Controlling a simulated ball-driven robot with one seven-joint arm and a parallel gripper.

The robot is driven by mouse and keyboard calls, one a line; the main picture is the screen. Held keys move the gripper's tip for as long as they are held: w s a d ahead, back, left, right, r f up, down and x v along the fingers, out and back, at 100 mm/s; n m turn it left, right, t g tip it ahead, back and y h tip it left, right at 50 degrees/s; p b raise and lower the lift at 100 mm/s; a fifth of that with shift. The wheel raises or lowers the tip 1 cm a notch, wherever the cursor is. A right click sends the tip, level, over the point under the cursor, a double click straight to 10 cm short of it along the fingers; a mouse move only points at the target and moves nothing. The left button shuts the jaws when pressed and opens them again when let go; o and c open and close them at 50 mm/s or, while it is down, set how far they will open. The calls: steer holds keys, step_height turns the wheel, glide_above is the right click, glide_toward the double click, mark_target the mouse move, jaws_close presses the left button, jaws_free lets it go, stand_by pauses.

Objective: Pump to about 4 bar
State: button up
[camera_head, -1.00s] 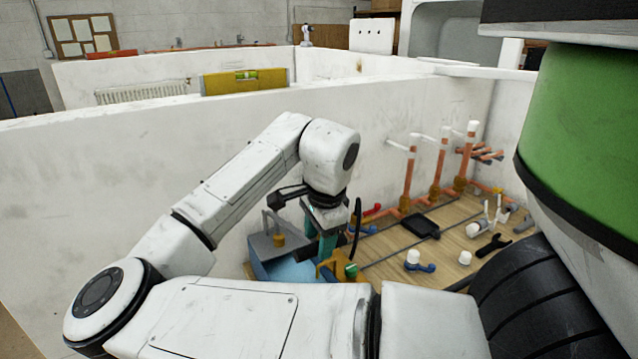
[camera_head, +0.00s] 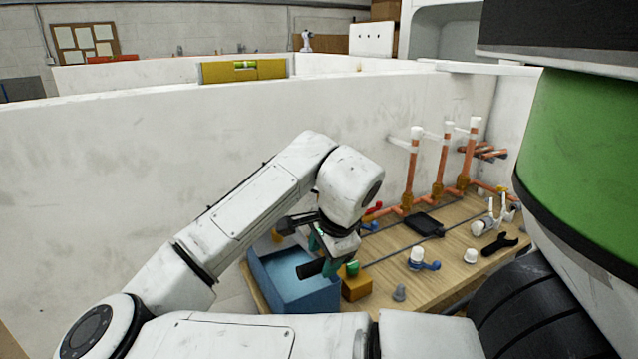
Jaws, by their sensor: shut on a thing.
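The test pump has a blue open tank (camera_head: 300,290) with pale water in it, standing at the left end of the wooden board. A yellow block (camera_head: 357,287) with a round green part on top (camera_head: 352,269) stands at its right side. No pressure reading can be made out. My gripper (camera_head: 322,262), with teal fingers, points down over the tank's right edge. It is shut on the black grip of the pump handle (camera_head: 310,268), which sits low, about level with the tank rim. My wrist hides part of the handle and pump.
Copper pipes with white caps (camera_head: 413,165) rise along the wall behind the board (camera_head: 450,270). A black flat item (camera_head: 424,225), a blue valve with a white cap (camera_head: 418,257), a grey cone (camera_head: 399,292) and a black wrench (camera_head: 497,244) lie on it. A white wall (camera_head: 130,180) stands behind my arm.

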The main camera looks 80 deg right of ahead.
steer(key=shift+w+d, duration=0.15)
steer(key=shift+t+h, duration=0.6)
steer(key=shift+h, duration=0.1)
step_height(320, 180, down, 4)
steer(key=b, duration=0.5)
steer(key=shift+f, duration=0.25)
steer(key=shift+g+y, duration=0.4)
steer(key=shift+y, duration=0.1)
step_height(320, 180, up, 4)
steer(key=p, duration=0.5)
steer(key=shift+r, duration=0.15)
steer(key=shift+w+d+r+p, duration=0.15)
steer(key=shift+r+p, duration=0.55)
steer(key=shift+p, duration=0.4)
steer(key=shift+f, duration=0.1)
steer(key=r+p, duration=0.1)
steer(key=r+y+p, duration=0.1)
steer(key=p, duration=0.1)
steer(key=r+g+p, duration=0.1)
steer(key=shift+w+d+r+p, duration=0.25)
steer(key=shift+d+r+p, duration=0.1)
steer(key=shift+r+p, duration=0.05)
steer(key=shift+w+d+r+g+y+p, duration=0.15)
steer(key=shift+r+y+p, duration=0.15)
steer(key=shift+p, duration=0.15)
steer(key=shift+w+d+r+g+y+p, duration=0.15)
steer(key=shift+r+y+p, duration=0.1)
steer(key=shift+p, duration=0.2)
steer(key=shift+s+a, duration=0.1)
